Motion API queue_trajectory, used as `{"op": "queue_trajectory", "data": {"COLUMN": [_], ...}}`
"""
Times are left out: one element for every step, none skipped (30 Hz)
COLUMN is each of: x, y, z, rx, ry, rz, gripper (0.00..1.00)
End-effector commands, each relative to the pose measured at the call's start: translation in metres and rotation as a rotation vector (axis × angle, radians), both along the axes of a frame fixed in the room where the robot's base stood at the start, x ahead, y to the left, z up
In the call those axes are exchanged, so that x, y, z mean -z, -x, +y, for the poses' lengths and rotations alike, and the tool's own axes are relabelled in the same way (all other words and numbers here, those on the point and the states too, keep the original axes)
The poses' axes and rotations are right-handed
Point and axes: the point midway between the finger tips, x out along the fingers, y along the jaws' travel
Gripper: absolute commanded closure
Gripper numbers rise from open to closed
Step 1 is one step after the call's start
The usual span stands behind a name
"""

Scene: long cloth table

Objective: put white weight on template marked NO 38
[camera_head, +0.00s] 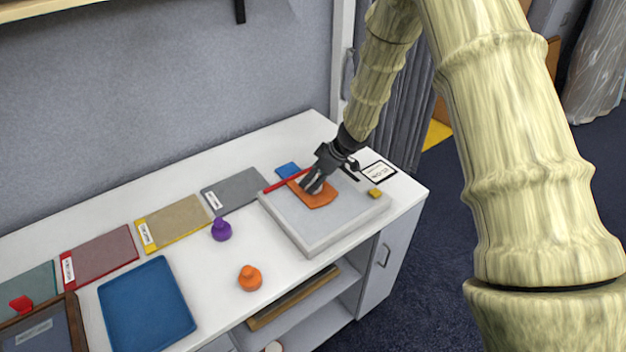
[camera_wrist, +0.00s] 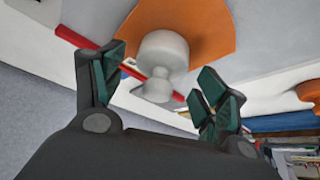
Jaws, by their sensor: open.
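My gripper (camera_head: 314,187) is over the orange sheet on the pale grey board. In the wrist view my gripper (camera_wrist: 158,92) is open, with its two fingers on either side of the weight's knob and visibly apart from it. Several labelled templates lie along the table: grey (camera_head: 240,190), yellow-edged (camera_head: 178,220), red (camera_head: 103,255) and teal (camera_head: 30,285). Their label numbers are too small to read.
A purple weight (camera_head: 221,230) and an orange weight (camera_head: 250,278) stand on the white table. A blue tray (camera_head: 148,305) lies front left. A red bar (camera_head: 286,181), a blue piece (camera_head: 287,170) and a yellow block (camera_head: 375,194) are at the board (camera_head: 300,228). A printed card (camera_head: 380,172) lies behind.

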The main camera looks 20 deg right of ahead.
Motion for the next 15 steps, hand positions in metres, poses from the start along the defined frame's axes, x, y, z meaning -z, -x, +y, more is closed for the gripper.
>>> {"op": "queue_trajectory", "data": {"x": [-0.007,-0.01,-0.016,-0.02,-0.024,-0.029,-0.034,-0.038,-0.043,-0.048,-0.052,-0.057,-0.061,-0.065,-0.07], "y": [0.002,0.004,0.006,0.007,0.009,0.011,0.013,0.015,0.017,0.018,0.02,0.022,0.024,0.025,0.027], "z": [-0.002,-0.004,-0.006,-0.008,-0.01,-0.012,-0.014,-0.016,-0.018,-0.02,-0.022,-0.024,-0.025,-0.027,-0.029], "rx": [-0.001,0.0,0.001,0.0,-0.001,0.0,-0.001,0.0,0.001,-0.001,-0.001,-0.001,-0.001,0.0,0.001], "ry": [0.002,0.002,0.002,0.002,0.002,0.002,0.002,0.002,0.003,0.002,0.002,0.003,0.002,0.002,0.001], "rz": [-0.002,-0.002,-0.002,-0.003,-0.002,-0.003,-0.002,-0.002,-0.002,-0.002,-0.002,-0.001,-0.002,-0.002,-0.001], "gripper": [0.27,0.27,0.27,0.27,0.27,0.27,0.27,0.27,0.27,0.27,0.27,0.27,0.27,0.27,0.27]}}
